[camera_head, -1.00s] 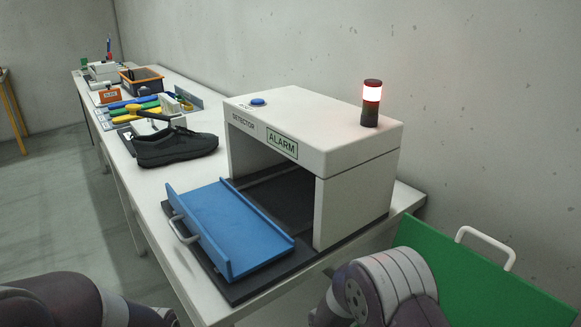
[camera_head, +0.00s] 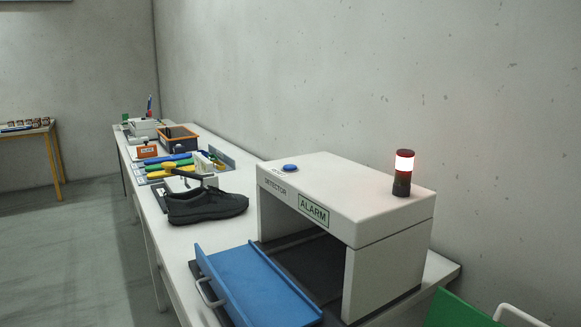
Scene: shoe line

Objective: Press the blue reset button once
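The blue reset button (camera_head: 290,168) sits on top of the white detector housing (camera_head: 340,192), near its far left corner. The detector is a box with an open tunnel and a front sign (camera_head: 313,210) reading ALARM. A lamp tower (camera_head: 403,173) stands on its top right, with its upper band lit whitish-red. Neither of my grippers shows in the view, so nothing of mine is seen at the button.
A blue tray (camera_head: 258,285) with a handle lies at the tunnel mouth. A black shoe (camera_head: 205,206) rests on the white table (camera_head: 178,242) behind it. Coloured tools and boxes stand farther back. A green panel (camera_head: 458,310) shows at bottom right.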

